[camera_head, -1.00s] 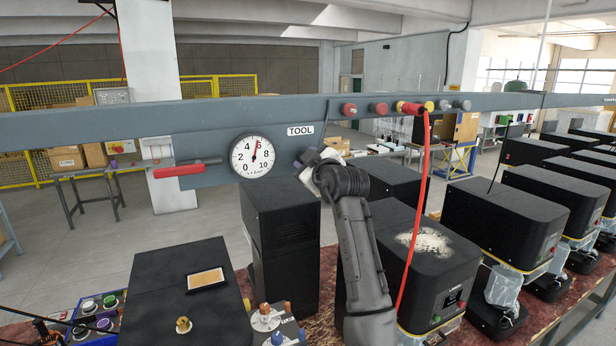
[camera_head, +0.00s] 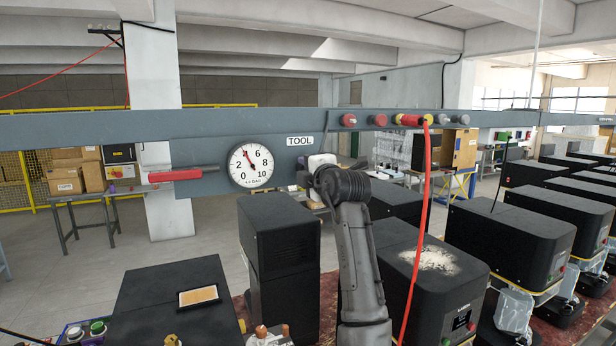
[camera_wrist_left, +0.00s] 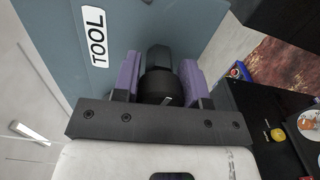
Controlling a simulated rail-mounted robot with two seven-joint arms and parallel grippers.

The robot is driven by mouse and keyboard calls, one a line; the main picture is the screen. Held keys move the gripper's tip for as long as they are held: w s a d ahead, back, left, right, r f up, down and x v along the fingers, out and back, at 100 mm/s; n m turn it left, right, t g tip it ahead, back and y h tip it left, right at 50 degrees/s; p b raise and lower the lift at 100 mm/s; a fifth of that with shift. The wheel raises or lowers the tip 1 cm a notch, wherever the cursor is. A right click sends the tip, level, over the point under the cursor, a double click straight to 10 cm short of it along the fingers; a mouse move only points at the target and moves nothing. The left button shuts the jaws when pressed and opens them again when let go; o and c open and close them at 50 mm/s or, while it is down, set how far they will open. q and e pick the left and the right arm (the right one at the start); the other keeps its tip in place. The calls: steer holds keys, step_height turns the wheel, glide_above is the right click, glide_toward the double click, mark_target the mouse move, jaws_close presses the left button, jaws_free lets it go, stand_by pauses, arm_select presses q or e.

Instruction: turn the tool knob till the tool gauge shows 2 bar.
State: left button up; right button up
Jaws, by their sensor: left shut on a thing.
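The tool gauge (camera_head: 250,166) is a round white dial marked 0 to 10 on the blue-grey rail panel, left of the TOOL label (camera_head: 300,141). The small print on the dial seems to read 4.0 BAR. The black tool knob (camera_wrist_left: 157,84) shows in the left wrist view between the purple pads of my left gripper (camera_wrist_left: 160,76), which is shut on it. In the head view my left wrist largely hides the knob, right of the gauge. My right gripper is in neither view.
A red-handled lever (camera_head: 175,176) sits left of the gauge. Several round fittings line the rail at the right, and a red hose (camera_head: 422,215) hangs from one. Black machines (camera_head: 280,235) stand below the rail on a reddish bench.

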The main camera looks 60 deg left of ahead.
arm_select(q)
steer(key=n+b, duration=0.1)
steer(key=n, duration=0.6)
steer(key=shift+n, duration=0.5)
stand_by(0.3)
steer(key=o, duration=0.9)
